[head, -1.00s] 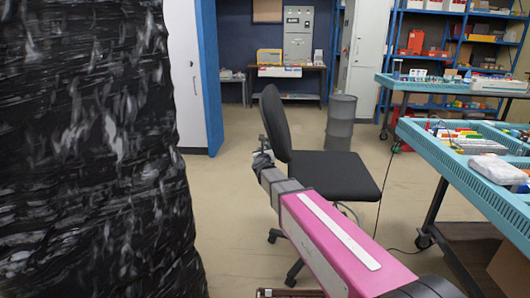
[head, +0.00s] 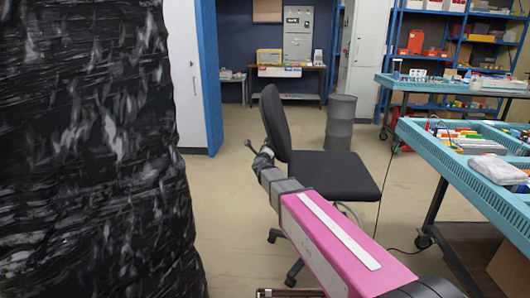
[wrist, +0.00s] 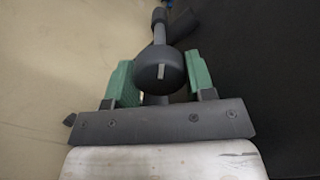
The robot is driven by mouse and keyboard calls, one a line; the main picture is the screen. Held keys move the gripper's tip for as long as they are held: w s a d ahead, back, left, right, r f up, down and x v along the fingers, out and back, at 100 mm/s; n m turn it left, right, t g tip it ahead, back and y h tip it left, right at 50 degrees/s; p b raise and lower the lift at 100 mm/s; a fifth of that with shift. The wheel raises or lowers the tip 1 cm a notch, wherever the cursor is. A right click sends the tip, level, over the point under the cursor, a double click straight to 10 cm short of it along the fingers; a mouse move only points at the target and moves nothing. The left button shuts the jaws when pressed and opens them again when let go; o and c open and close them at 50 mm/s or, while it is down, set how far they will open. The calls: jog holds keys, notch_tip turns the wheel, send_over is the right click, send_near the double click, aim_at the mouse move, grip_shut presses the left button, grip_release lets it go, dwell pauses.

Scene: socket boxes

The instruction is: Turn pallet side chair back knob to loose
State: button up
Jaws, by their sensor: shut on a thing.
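The black office chair (head: 330,178) stands in the middle of the head view, its backrest (head: 276,122) facing left toward the wrapped pallet. My gripper (head: 262,160) reaches the left, rear side of the backrest. In the wrist view my gripper (wrist: 158,84) has green finger pads on both sides of a round dark knob (wrist: 159,68), shut on it. A short pale line on the knob's face points nearly straight up. A dark stem (wrist: 160,32) extends beyond the knob. In the head view the knob is too small to make out at my gripper.
A tall pallet load in black wrap (head: 90,150) fills the left side, close to my arm. A blue workbench (head: 465,165) with parts stands at right. A grey drum (head: 340,122) stands behind the chair. Open floor (head: 225,215) lies between pallet and chair.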

jog(key=n, duration=0.4)
jog(key=shift+n, duration=0.3)
jog(key=n, duration=0.3)
jog(key=shift+n, duration=0.3)
jog(key=n, duration=0.3)
jog(key=shift+n, duration=2.1)
jog(key=o, duration=0.9)
jog(key=shift+s, duration=0.1)
